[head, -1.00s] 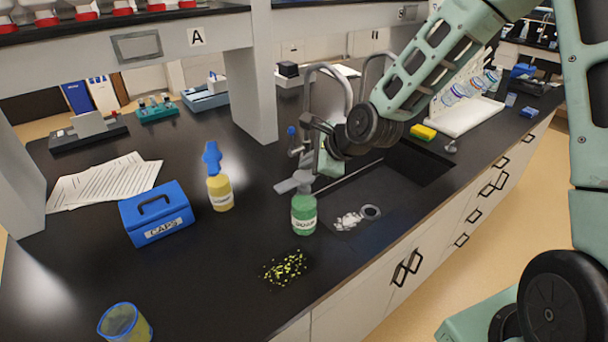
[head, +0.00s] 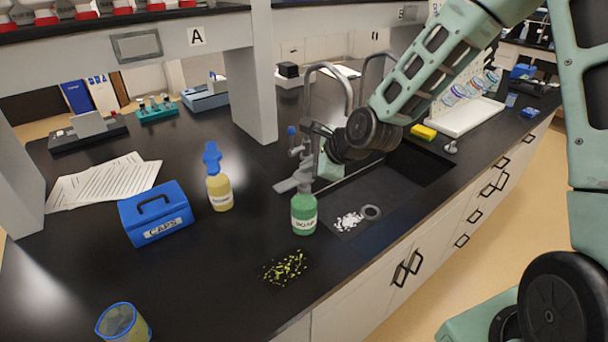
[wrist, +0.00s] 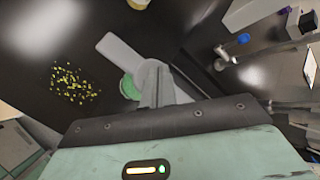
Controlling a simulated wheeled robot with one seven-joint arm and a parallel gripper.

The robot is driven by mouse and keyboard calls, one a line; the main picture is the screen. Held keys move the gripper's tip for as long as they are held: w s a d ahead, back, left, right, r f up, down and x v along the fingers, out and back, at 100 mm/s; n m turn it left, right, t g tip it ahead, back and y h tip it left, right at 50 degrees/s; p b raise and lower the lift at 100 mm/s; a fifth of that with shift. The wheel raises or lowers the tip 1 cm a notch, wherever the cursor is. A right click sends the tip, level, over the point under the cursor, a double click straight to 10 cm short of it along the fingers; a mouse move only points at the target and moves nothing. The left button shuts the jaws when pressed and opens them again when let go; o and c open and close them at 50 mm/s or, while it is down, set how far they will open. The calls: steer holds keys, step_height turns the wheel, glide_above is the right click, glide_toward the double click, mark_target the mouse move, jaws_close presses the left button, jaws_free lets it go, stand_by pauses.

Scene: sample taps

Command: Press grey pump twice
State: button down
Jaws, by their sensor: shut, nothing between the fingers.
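The green soap bottle (head: 303,214) stands upright on the black bench beside the sink. Its grey pump (head: 289,184) sits on top, with the flat nozzle pointing left. In the wrist view the green bottle (wrist: 130,88) is mostly hidden under the grey pump (wrist: 121,52). My gripper (wrist: 154,76) is shut and empty, over the pump head in that view. I cannot tell whether its fingertips touch the pump. In the head view my wrist hangs just behind and right of the bottle, and the fingertips are hard to make out.
A yellow bottle with a blue pump (head: 219,182) and a blue caps box (head: 156,214) stand to the left. Yellow-green bits (head: 285,268) lie in front. The faucet (head: 345,88) and sink (head: 420,163) are close behind and right. A beaker (head: 124,324) stands near the front.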

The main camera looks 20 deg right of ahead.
mark_target(308, 176)
steer(key=shift+f+b, duration=0.4)
steer(key=shift+f, duration=0.3)
stand_by(0.6)
steer(key=shift+r+p, duration=1.2)
steer(key=shift+r, duration=0.1)
steer(key=shift+r, duration=0.15)
step_height(308, 176, up, 5)
steer(key=p, duration=0.4)
steer(key=shift+p, duration=0.4)
